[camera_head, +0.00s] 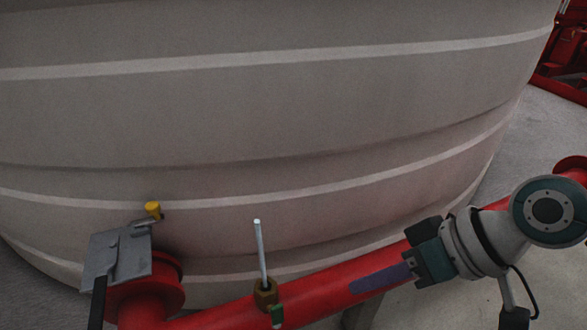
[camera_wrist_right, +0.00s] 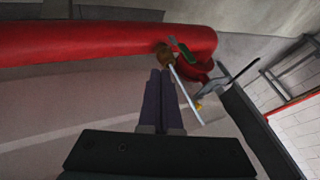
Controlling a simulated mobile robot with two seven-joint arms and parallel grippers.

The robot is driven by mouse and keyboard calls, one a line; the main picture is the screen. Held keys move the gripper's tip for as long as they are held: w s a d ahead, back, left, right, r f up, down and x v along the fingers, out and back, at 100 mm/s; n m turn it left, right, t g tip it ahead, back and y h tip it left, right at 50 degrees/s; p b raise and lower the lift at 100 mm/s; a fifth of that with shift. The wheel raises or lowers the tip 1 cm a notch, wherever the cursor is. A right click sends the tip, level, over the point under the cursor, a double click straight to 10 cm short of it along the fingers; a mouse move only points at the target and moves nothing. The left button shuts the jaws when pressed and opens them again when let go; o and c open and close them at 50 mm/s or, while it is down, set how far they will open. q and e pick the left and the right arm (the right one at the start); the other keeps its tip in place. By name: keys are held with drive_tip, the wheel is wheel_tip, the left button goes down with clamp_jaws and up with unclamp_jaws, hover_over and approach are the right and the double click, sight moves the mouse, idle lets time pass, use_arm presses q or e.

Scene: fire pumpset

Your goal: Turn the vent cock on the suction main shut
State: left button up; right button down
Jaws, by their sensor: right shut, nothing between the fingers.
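The suction main (camera_head: 215,315) is a red pipe running from lower left to the right in the head view. A small cock with a brass body (camera_head: 265,293) stands on it, with a thin pale rod (camera_head: 260,245) pointing up and a green handle (camera_head: 277,314) at its front side. In the right wrist view, the brass body (camera_wrist_right: 165,55), green handle (camera_wrist_right: 182,47) and rod (camera_wrist_right: 186,92) lie close beyond the fingertips. My right gripper (camera_head: 358,285), with purple fingers, is shut and empty, over the pipe to the right of the cock. My left gripper is out of view.
A large grey ribbed tank (camera_head: 270,130) fills the space behind the pipe. At left, a grey metal fitting (camera_head: 118,255) with a black bar (camera_head: 98,300) and yellow knob (camera_head: 153,209) stands by a red flange (camera_head: 165,285). Grey floor (camera_head: 530,150) shows at right.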

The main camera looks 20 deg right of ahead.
sight(277, 318)
drive_tip(key=w+a+f+b, duration=0.2)
drive_tip(key=a+f+b, duration=0.2)
drive_tip(key=a+f, duration=0.2)
drive_tip(key=shift+w+a+f+b, duration=0.25)
drive_tip(key=shift+w+a+b, duration=0.1)
drive_tip(key=shift+a, duration=0.75)
drive_tip(key=shift+d, duration=0.1)
